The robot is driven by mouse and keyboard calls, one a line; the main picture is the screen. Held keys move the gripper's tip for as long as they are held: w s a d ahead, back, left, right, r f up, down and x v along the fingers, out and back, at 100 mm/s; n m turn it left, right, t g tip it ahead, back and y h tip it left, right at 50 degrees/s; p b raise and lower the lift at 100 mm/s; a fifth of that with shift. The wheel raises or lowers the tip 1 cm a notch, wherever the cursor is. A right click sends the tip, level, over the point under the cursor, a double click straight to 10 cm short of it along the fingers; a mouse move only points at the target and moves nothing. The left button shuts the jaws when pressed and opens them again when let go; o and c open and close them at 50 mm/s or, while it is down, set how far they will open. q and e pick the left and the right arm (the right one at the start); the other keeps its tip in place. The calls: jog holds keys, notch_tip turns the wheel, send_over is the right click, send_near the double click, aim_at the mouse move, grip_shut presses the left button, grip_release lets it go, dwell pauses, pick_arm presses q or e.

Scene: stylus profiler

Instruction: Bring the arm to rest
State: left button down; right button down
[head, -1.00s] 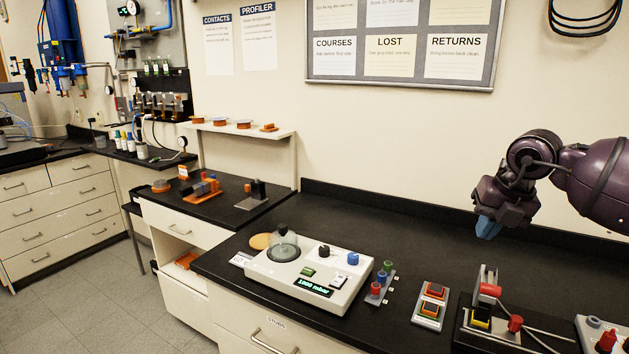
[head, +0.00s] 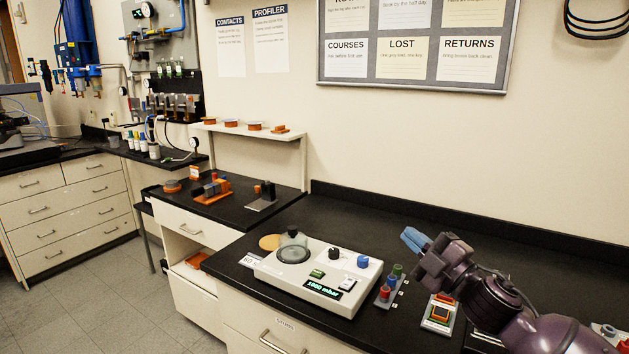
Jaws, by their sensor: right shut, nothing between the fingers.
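My right arm, dark purple, reaches in from the lower right of the head view. Its gripper (head: 414,240) has blue fingertips that are shut and empty. The gripper is in the air over the black bench, pointing up and left, to the upper right of a white control box. The wrist and forearm cover part of the bench's right side, including most of the device there. My left gripper is not in view.
The white control box (head: 264,272) has a glass dome (head: 293,247) and a display reading 1000 mbar. Coloured pegs (head: 389,286) stand right of it, with an orange-topped block (head: 440,313) beyond. The back strip of the black bench (head: 340,219) is clear.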

jog(key=s+d+f+m+h, duration=0.2)
jog(key=s+f+m+h, duration=0.1)
jog(key=f+m, duration=0.3)
jog(key=s+d+f+m+g+h, duration=0.1)
jog(key=s+d+f+m+h, duration=0.2)
jog(key=f, duration=0.6)
jog(key=s+d+f+m+h, duration=0.1)
jog(key=s+f+m+h, duration=0.3)
jog(key=f, duration=0.3)
jog(key=s+d+f+m+g+h, duration=0.1)
jog(key=s+f+m+g, duration=0.1)
jog(key=s+f, duration=0.6)
jog(key=s+d+f+m+g+h, duration=0.1)
jog(key=s+d+f+m+g, duration=0.1)
jog(key=s+f+m, duration=0.2)
jog(key=s+f, duration=0.3)
jog(key=s, duration=0.4)
jog(key=shift+s+d+f+m+h, duration=0.2)
jog(key=shift+f+m+h, duration=0.1)
jog(key=shift+f, duration=0.1)
